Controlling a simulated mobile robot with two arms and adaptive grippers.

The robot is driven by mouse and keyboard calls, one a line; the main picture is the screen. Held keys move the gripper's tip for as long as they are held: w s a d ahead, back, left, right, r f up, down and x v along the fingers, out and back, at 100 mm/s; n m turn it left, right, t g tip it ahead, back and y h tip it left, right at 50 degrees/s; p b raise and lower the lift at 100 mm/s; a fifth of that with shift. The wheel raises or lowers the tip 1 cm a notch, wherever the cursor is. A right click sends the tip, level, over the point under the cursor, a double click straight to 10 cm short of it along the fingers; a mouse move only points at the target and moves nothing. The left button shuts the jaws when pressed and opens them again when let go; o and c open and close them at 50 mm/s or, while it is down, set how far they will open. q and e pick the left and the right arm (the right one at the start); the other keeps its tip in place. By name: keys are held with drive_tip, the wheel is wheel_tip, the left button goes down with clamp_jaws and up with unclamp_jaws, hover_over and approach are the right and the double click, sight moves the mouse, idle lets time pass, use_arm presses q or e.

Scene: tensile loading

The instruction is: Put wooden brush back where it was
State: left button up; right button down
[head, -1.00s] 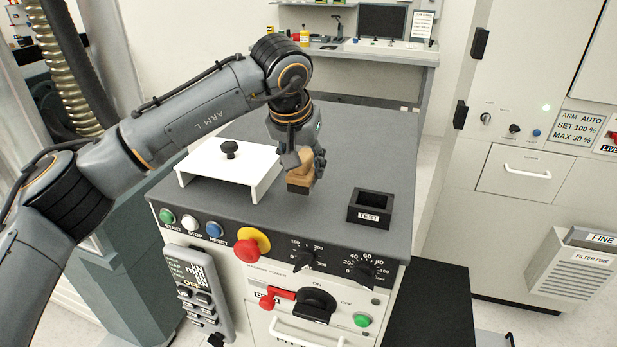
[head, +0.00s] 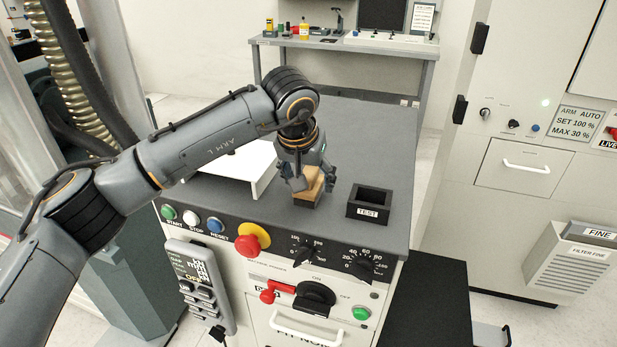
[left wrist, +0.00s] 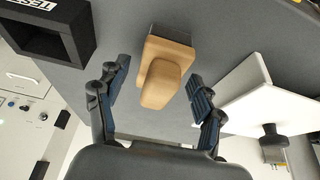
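The wooden brush (head: 309,192) is a light-brown block with a rounded handle and a dark base. It stands on the grey cabinet top (head: 345,140), between the white raised plate and the black TEST box. My left gripper (head: 311,181) is above and around the handle with its fingers spread. The left wrist view shows the brush (left wrist: 163,75) between the open fingers of the left gripper (left wrist: 158,82), with a gap on each side. The brush's underside is hidden. My right gripper is not in view.
The black TEST box (head: 369,203) stands right of the brush. The white plate (head: 262,170) with a black knob (left wrist: 273,140) is to the left, partly behind my arm. A red emergency button (head: 249,244) and dials line the front. The cabinet top behind is clear.

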use_arm(q)
drive_tip(key=b+v, duration=0.2)
drive_tip(key=v, duration=1)
